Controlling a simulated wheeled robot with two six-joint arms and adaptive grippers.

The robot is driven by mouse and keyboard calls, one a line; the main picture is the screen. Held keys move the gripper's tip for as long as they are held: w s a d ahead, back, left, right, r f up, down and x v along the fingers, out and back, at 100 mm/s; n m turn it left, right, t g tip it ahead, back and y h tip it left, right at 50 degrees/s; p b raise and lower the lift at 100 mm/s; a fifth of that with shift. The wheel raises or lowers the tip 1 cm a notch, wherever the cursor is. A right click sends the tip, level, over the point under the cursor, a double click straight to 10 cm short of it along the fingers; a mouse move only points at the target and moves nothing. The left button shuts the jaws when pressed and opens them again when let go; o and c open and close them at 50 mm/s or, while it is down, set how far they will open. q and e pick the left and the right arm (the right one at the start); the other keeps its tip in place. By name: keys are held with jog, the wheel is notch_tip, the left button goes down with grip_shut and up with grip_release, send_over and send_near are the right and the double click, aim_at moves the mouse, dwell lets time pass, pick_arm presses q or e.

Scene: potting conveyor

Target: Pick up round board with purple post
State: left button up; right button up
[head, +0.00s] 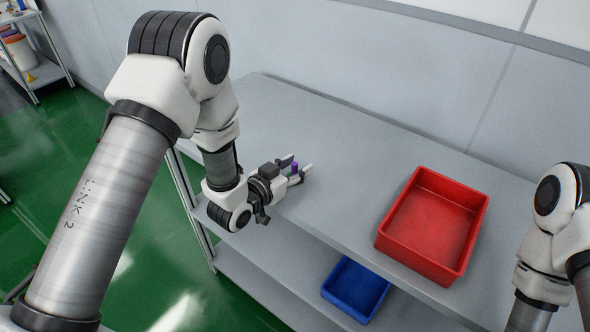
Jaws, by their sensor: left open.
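My left gripper (298,166) is low over the grey table near its left end, with its fingers open. A small purple post (295,168) shows between or just beside the fingers; I cannot tell whether they touch it. The round board under the post is too small or too hidden by the gripper to make out. Part of my right arm shows at the right edge, but its gripper is out of the picture.
A red tray (381,241) stands on the grey table (345,205) to the right of the left gripper. A blue bin (331,291) sits on the lower shelf. A grey wall runs behind the table. The tabletop between gripper and red tray is clear.

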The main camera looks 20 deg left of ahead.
pick_arm(q)
jog(key=shift+s+r, duration=0.1)
jog(key=shift+s, duration=0.05)
jog(key=shift+s+r, duration=0.1)
jog(key=c, duration=0.4)
grip_shut()
